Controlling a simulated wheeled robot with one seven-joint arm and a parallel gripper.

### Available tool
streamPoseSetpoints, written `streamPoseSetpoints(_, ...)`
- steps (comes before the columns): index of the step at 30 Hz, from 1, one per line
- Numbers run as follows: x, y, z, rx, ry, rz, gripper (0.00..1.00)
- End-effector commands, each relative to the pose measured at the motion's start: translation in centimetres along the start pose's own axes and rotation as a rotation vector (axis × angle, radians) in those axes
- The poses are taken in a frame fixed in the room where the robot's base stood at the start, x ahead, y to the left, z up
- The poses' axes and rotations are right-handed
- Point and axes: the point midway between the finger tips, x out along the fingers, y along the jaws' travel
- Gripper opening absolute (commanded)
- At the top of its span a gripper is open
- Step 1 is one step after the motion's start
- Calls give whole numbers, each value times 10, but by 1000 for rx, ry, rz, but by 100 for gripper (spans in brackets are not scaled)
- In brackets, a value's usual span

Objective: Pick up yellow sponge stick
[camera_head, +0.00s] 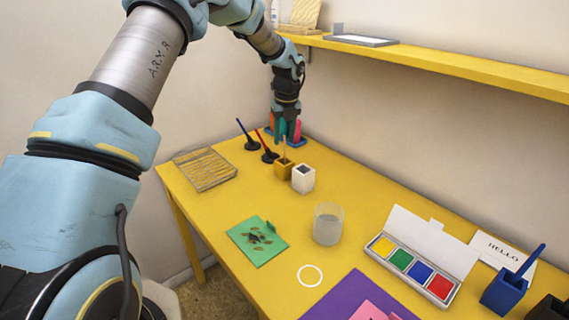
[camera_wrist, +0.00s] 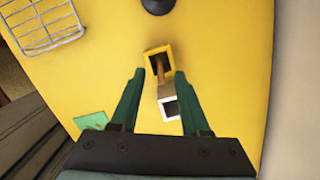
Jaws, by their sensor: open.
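A light wooden stick (camera_head: 285,148) stands in a small yellow box-shaped holder (camera_head: 281,171) near the middle of the yellow table. I take it for the yellow sponge stick; its sponge end is not visible. In the wrist view the brown stick (camera_wrist: 160,68) leans in the yellow holder (camera_wrist: 151,52), seen from above. My gripper (camera_wrist: 160,73) is open and empty, with its green fingers on either side of the stick in that picture. In the head view my gripper (camera_head: 283,128) points down behind the holder, above the table's far part. I cannot tell its exact height.
A white holder (camera_head: 303,179) stands right beside the yellow one. Blue-handled (camera_head: 246,133) and red-handled (camera_head: 267,148) tools stand to the left in dark bases. A wire rack (camera_head: 205,169), glass (camera_head: 328,223), green card (camera_head: 257,241) and ink palette (camera_head: 412,270) lie around; a shelf (camera_head: 440,65) overhangs.

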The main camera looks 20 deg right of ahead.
Motion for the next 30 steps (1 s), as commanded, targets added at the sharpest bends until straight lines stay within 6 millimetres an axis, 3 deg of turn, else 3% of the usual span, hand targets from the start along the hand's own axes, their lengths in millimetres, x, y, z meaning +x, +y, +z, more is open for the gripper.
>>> streamPoseSetpoints(10, 43, -2, 0, -1, 1, 1, 46)
streamPoseSetpoints(20, 51, -2, 0, -1, 0, 0, 45)
streamPoseSetpoints(30, 51, -2, 0, -1, 0, 0, 7)
